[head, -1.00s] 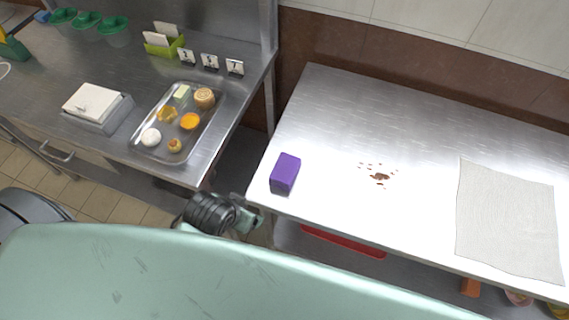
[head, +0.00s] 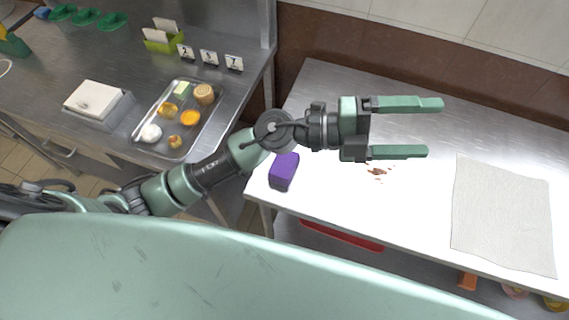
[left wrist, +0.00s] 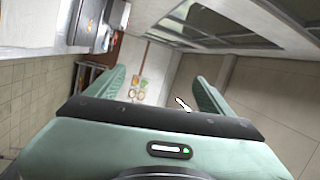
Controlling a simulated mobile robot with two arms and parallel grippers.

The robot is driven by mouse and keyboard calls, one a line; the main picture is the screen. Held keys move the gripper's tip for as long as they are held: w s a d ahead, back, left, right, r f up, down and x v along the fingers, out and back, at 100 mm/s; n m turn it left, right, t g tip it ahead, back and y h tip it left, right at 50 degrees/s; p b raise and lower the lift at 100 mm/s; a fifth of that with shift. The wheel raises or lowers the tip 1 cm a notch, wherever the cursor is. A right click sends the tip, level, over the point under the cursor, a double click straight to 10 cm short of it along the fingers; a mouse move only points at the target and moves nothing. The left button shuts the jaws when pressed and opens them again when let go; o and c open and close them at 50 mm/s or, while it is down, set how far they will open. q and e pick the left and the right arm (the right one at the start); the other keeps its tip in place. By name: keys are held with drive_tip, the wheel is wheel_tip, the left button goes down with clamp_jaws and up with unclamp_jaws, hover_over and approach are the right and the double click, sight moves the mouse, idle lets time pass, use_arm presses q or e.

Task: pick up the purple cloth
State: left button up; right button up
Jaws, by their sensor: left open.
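The purple cloth (head: 284,172) is a small folded block near the left end of the steel table (head: 330,211) in the head view. It stands apart from other things, its upper edge close to my left arm in the picture. My left gripper (head: 434,128) is open and empty. It hangs above the table, up and to the right of the cloth, with its fingers pointing right. In the left wrist view, both fingers of my left gripper (left wrist: 160,82) show spread apart, with nothing between them. The cloth does not show there. My right gripper is not in view.
A brown spill (head: 377,170) lies right of the cloth. A pale grey towel (head: 504,215) covers the table's right part. Left, a steel counter holds a tray (head: 160,103) of pastries, number cards (head: 209,57) and a white box (head: 94,100). A red object (head: 340,238) sits below the table.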

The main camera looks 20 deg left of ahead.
use_arm(q)
wheel_tip(320, 180, down, 7)
drive_tip(key=s+m+g+y, duration=0.3)
drive_tip(key=m+g+y, duration=0.1)
drive_tip(key=m, duration=0.1)
drive_tip(key=y, duration=1.5)
hover_over(285, 160)
drive_tip(key=f, duration=1.5)
drive_tip(key=shift+s+d+f, duration=0.15)
drive_tip(key=shift+s+d, duration=0.05)
drive_tip(key=shift+d, duration=0.05)
drive_tip(key=shift+a+f+p, duration=0.2)
drive_tip(key=shift+f+p, duration=0.15)
drive_tip(key=shift+p, duration=0.05)
wheel_tip(285, 160, down, 6)
drive_tip(key=shift+w+f+p, duration=0.15)
drive_tip(key=shift+p, duration=1.1)
drive_tip(key=shift+f, duration=0.3)
drive_tip(key=c, duration=1.5)
